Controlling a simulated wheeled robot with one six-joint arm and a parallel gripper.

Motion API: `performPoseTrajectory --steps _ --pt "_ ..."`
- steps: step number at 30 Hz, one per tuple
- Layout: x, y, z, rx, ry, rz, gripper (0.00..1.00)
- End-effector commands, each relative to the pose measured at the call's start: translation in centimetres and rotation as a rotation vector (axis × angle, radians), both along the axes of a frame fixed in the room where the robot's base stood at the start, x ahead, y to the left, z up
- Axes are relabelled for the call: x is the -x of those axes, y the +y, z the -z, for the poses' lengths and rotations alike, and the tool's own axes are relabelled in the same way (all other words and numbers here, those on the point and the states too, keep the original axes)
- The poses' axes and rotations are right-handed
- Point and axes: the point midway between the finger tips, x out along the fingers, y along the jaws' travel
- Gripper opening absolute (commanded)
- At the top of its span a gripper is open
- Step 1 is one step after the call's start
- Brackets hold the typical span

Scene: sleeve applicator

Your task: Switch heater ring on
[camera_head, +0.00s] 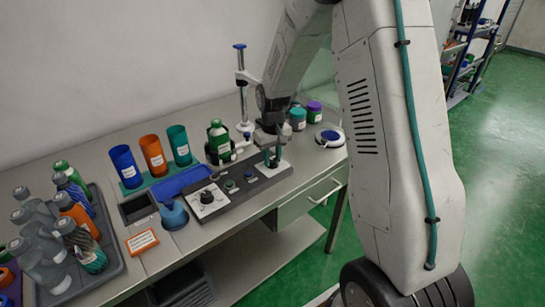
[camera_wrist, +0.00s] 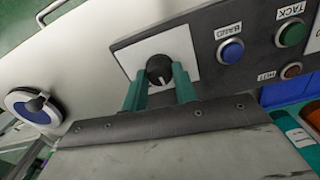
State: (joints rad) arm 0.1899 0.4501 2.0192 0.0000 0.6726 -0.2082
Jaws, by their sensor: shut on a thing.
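A dark control panel (camera_head: 237,190) lies along the front of the bench. In the wrist view, a black rotary knob (camera_wrist: 159,70) with a pale pointer line sits on a white plate (camera_wrist: 178,42) on this panel. My gripper (camera_wrist: 160,82) has its teal fingers on either side of the knob, shut on it. In the head view, my gripper (camera_head: 272,160) is low over the right end of the panel and hides the knob. The wrist view also shows a blue button (camera_wrist: 230,51), a green button (camera_wrist: 290,33) and a small reddish lamp (camera_wrist: 291,71) marked HOT.
A second dial on a white plate (camera_head: 207,199) is at the panel's left end. A green bottle (camera_head: 219,139) stands behind the panel, near a post (camera_head: 242,85). A round blue-and-white pad (camera_head: 329,137) is to the right. Cups and a bottle tray (camera_head: 112,266) are left.

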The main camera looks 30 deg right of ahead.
Motion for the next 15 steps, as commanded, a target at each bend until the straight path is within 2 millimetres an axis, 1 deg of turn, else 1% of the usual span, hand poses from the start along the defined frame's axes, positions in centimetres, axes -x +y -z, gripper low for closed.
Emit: performPoseTrajectory --steps 15 --pt "-0.05 -0.03 -0.07 0.0 -0.002 0.487 0.06"
